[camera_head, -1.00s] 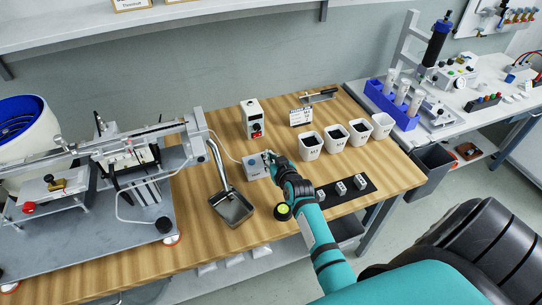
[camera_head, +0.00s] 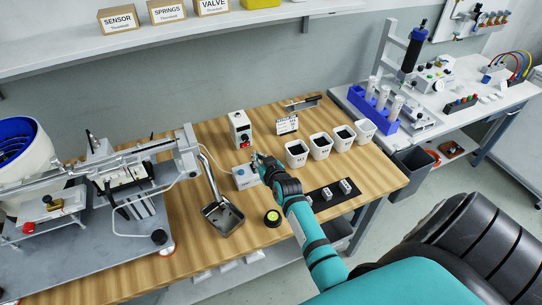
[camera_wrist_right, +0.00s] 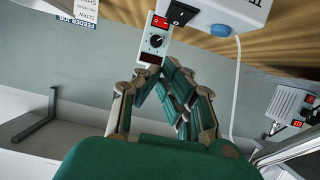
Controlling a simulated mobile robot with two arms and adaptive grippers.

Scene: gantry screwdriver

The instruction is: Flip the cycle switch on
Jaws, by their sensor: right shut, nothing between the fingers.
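A small light-grey box (camera_head: 242,179) with a cable sits on the wooden table. In the right wrist view the box (camera_wrist_right: 228,12) shows a black rocker switch (camera_wrist_right: 181,13) at the top edge; its on or off position cannot be told. No readable label names it as the cycle switch. My right gripper (camera_head: 257,159) is at the box's right rear side. In the wrist view the right gripper (camera_wrist_right: 160,68) is shut and empty, its tips below the rocker in the picture. Whether it touches the box cannot be told. My left gripper is out of view.
A taller white control box (camera_head: 240,130) with a red switch and a knob stands behind. White bins (camera_head: 296,154) stand to the right, a metal chute tray (camera_head: 222,219) to the front left. A black and yellow round item (camera_head: 272,218) lies near the front edge.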

